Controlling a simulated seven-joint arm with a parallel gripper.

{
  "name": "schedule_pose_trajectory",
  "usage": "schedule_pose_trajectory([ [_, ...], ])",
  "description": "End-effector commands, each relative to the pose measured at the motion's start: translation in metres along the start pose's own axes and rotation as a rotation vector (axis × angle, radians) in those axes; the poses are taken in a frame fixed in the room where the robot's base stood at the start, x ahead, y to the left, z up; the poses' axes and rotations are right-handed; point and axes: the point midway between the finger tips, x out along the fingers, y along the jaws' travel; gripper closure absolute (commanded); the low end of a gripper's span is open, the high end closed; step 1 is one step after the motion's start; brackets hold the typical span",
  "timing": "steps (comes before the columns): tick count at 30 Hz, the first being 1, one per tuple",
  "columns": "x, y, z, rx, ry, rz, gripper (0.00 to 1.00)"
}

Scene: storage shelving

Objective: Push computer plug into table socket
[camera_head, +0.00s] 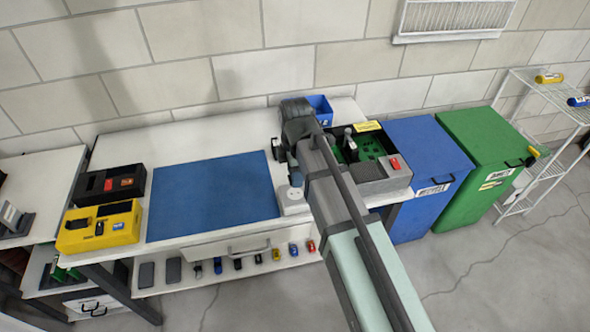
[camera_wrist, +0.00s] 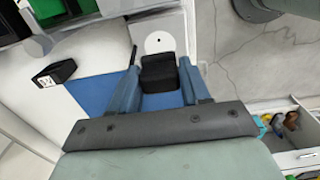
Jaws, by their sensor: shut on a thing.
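My gripper (camera_wrist: 158,68) points down, with its two blue-grey fingers on either side of a black plug (camera_wrist: 158,78). The plug sits between the fingers over the work table. The white table socket (camera_wrist: 160,43) lies just beyond the plug in the wrist view, with one dark hole showing. In the head view the socket (camera_head: 291,199) stands at the right edge of the blue mat, close below my wrist. My arm hides the plug and most of the fingers there. I cannot tell whether the plug touches the socket.
An open case with a green board (camera_head: 370,146) stands right of my arm. A blue bin (camera_head: 319,106) is behind. The blue mat (camera_head: 213,197) is clear. A yellow box (camera_head: 100,228) and black box (camera_head: 108,184) sit at left. Blue and green (camera_head: 486,150) bins stand right.

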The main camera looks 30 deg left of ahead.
Motion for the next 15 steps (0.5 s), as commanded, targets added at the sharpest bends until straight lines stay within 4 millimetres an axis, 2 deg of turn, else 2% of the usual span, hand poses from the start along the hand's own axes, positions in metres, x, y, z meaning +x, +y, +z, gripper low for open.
schedule_pose_trajectory([
  [15, 0.039, -0.001, 0.0, 0.0, 0.0, -0.001, 0.8],
])
